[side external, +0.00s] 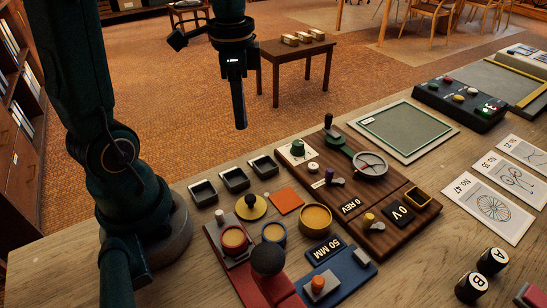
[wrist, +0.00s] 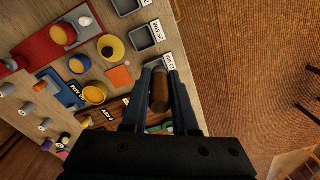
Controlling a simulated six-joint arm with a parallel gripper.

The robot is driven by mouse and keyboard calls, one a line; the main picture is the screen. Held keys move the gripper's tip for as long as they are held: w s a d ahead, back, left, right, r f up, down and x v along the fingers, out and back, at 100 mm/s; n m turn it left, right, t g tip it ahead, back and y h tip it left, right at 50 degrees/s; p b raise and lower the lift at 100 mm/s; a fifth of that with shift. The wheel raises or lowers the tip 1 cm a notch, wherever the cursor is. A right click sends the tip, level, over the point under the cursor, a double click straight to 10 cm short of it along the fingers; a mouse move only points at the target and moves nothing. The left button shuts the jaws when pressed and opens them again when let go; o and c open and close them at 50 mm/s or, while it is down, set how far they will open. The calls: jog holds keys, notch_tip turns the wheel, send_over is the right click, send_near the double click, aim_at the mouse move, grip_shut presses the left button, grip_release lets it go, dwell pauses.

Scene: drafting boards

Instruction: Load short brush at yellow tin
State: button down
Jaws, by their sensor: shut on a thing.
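My gripper (side external: 240,122) hangs pointing down in the side view, high above the far left edge of the bench. In the wrist view its fingers (wrist: 158,84) are shut on a brown, rounded thing that looks like the short brush (wrist: 158,92); its far end is not clear. In the side view the fingers hide it. The yellow tin (side external: 315,219), round with ochre contents, stands near the middle of the bench, lower and to the right of my gripper. It also shows in the wrist view (wrist: 95,94), left of the fingers. Nothing touches it.
A red-rimmed tin (side external: 234,240) and a blue-rimmed tin (side external: 273,233) stand left of the yellow tin. A yellow disc with a dark knob (side external: 251,207) and an orange square (side external: 287,200) lie near. Small dark trays (side external: 234,179) line the far edge. A wooden control board (side external: 375,200) lies right.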

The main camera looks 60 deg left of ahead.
jog(key=w+d+n, duration=0.1)
jog(key=w+d, duration=0.3)
jog(key=d, duration=0.1)
jog(key=m, duration=0.3)
send_over(315, 217)
notch_tip(315, 217, down, 3)
jog(key=shift+f, duration=2.7)
jog(key=shift+f, duration=0.6)
notch_tip(315, 217, up, 7)
dwell(0.4)
dwell(0.3)
